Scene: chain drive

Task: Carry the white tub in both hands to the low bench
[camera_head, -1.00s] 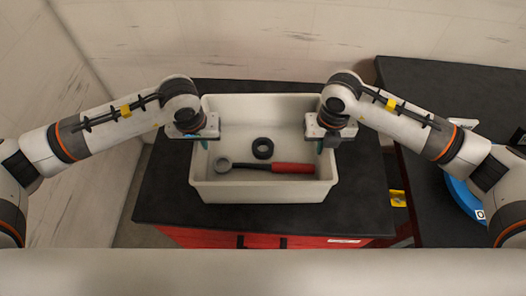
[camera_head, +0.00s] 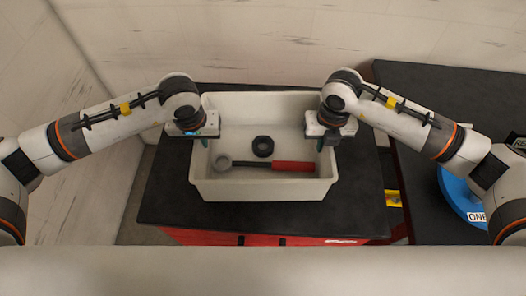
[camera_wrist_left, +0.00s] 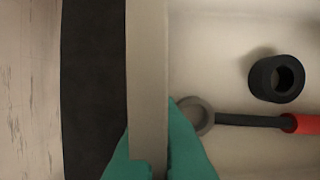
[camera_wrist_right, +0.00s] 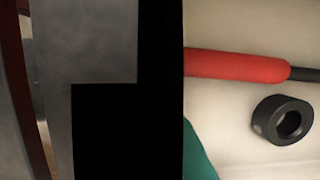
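The white tub (camera_head: 262,190) is in the middle of the head view, over a black-topped red bench (camera_head: 165,195). A tool with a red handle (camera_head: 292,166) and a black ring (camera_head: 263,147) lie inside it. My left gripper (camera_head: 206,140) is at the tub's left wall; in the left wrist view its teal fingers (camera_wrist_left: 160,160) straddle the rim. My right gripper (camera_head: 322,143) is at the right wall; in the right wrist view one teal finger (camera_wrist_right: 198,155) shows inside, the outer one is lost in black shadow. The gap beneath the tub is hidden.
A second black surface (camera_head: 425,100) stands to the right, with a blue round object (camera_head: 458,197) on it carrying a partly visible label. A yellow item (camera_head: 393,198) shows in the gap between. Pale walls stand close behind and at left.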

